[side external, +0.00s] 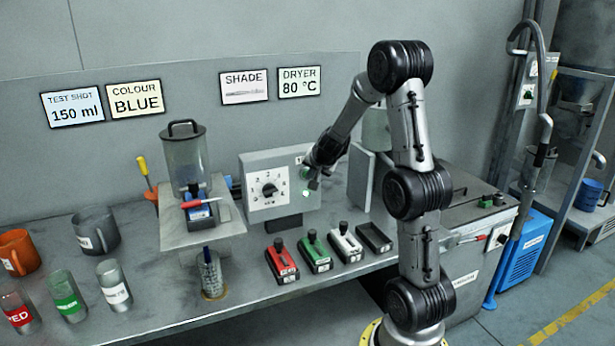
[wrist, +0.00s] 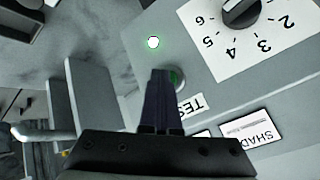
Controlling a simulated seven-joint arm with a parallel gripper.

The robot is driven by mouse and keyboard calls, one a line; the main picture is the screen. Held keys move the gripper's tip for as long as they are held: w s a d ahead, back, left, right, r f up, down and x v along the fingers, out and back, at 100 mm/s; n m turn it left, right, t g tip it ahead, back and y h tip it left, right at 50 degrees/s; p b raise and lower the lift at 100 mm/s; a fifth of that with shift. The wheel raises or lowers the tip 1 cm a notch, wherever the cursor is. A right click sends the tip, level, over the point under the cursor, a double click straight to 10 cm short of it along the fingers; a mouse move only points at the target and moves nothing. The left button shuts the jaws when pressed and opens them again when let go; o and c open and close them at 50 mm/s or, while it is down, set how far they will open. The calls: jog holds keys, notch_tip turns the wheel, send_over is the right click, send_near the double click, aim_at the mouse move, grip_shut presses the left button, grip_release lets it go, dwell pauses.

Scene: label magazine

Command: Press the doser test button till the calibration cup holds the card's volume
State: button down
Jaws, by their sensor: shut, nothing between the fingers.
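The doser control box (side external: 258,207) has a dial (side external: 269,190) on its front. The test shot card (side external: 72,107) reads 150 ml.
Red, green and white-topped blocks (side external: 282,262) and an empty dark tray (side external: 374,238) sit in front of the box. Mugs (side external: 95,231) and labelled cups (side external: 67,295) stand at left. Other wall cards read BLUE (side external: 136,99), SHADE (side external: 244,87) and DRYER 80 °C (side external: 299,83).

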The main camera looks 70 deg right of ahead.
jog(key=shift+s+a, duration=0.7)
dwell(0.4)
jog(key=shift+s+a, duration=1.75)
